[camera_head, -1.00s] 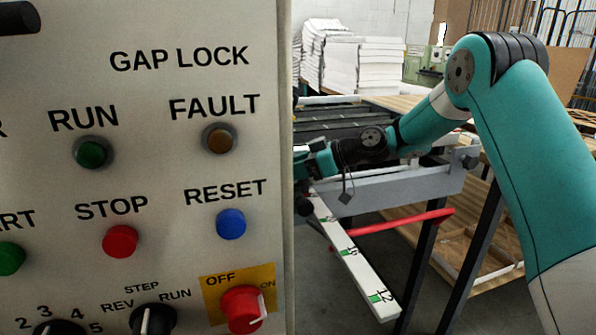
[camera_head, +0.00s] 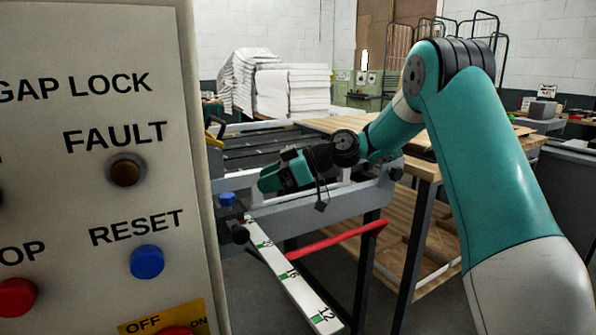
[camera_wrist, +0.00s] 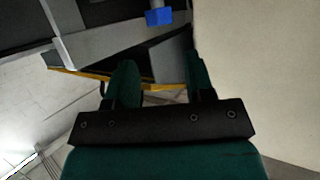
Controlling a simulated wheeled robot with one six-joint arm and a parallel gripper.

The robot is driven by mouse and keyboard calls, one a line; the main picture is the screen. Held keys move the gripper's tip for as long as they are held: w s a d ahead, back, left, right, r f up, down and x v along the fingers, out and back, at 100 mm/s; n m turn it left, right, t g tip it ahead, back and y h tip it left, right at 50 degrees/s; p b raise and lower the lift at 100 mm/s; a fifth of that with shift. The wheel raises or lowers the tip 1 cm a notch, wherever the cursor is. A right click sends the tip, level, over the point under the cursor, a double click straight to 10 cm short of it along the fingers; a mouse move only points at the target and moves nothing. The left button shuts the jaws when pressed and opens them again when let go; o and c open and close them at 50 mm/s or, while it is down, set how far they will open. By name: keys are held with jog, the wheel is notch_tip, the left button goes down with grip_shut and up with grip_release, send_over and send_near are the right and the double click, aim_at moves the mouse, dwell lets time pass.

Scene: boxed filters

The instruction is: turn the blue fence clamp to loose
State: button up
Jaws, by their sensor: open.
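The blue fence clamp (camera_head: 227,199) is a small blue knob on the grey rail beside the control cabinet. It also shows at the top of the wrist view (camera_wrist: 158,17). My gripper (camera_head: 266,182) is to the right of the clamp and a little higher in the head view, apart from it. In the wrist view its two teal fingers (camera_wrist: 160,68) are spread with nothing between them, and the clamp lies beyond their tips. The clamp's turn position cannot be made out.
The control cabinet (camera_head: 110,210) with labelled buttons fills the left, close to the clamp. A white scale bar (camera_head: 295,285) and a red bar (camera_head: 325,243) are below the rail. A wooden table (camera_head: 415,150) stands behind my arm. White stacks (camera_head: 290,88) are at the back.

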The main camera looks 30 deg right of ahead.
jog(key=v, duration=0.8)
jog(key=shift+a, duration=0.1)
